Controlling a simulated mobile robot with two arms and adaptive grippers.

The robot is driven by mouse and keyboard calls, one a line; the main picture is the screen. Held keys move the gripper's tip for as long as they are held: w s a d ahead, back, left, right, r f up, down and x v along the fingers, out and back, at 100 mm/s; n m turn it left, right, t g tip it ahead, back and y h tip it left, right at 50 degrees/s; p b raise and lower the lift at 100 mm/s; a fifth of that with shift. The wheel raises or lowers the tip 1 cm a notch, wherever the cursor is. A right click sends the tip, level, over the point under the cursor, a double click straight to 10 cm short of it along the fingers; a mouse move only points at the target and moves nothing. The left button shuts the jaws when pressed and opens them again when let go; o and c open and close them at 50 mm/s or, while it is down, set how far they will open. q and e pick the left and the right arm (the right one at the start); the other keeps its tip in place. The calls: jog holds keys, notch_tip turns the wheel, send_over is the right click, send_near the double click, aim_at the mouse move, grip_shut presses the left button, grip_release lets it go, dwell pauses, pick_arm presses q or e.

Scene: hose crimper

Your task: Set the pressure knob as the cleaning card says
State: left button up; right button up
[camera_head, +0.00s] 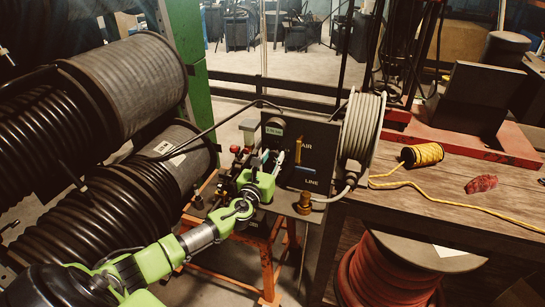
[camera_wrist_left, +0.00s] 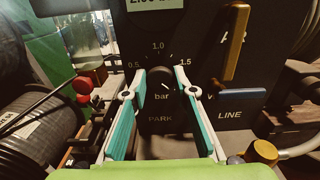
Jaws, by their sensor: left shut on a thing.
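The pressure knob (camera_wrist_left: 160,92) is a dark round knob on the black panel, with a short slanted white mark on its face. Around it are the printed marks 0.5, 1.0, 1.5, "bar" and PARK. My left gripper (camera_wrist_left: 162,76) is shut on the knob, with one teal-padded finger on each side. In the head view the left gripper (camera_head: 271,162) is at the panel's left part, and its fingers hide the knob there. I cannot make out a cleaning card. My right gripper is not in view.
A small display (camera_wrist_left: 155,4) is cut off above the knob. A hose reel (camera_head: 361,128) stands right of the panel. A wooden bench (camera_head: 440,205) holds yellow cord (camera_head: 422,154).

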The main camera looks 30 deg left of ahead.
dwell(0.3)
pick_arm(q)
jog(key=o, duration=1.1)
jog(key=shift+s, duration=0.1)
jog(key=v, duration=1.1)
jog(key=shift+s+f, duration=0.1)
jog(key=shift+s, duration=0.3)
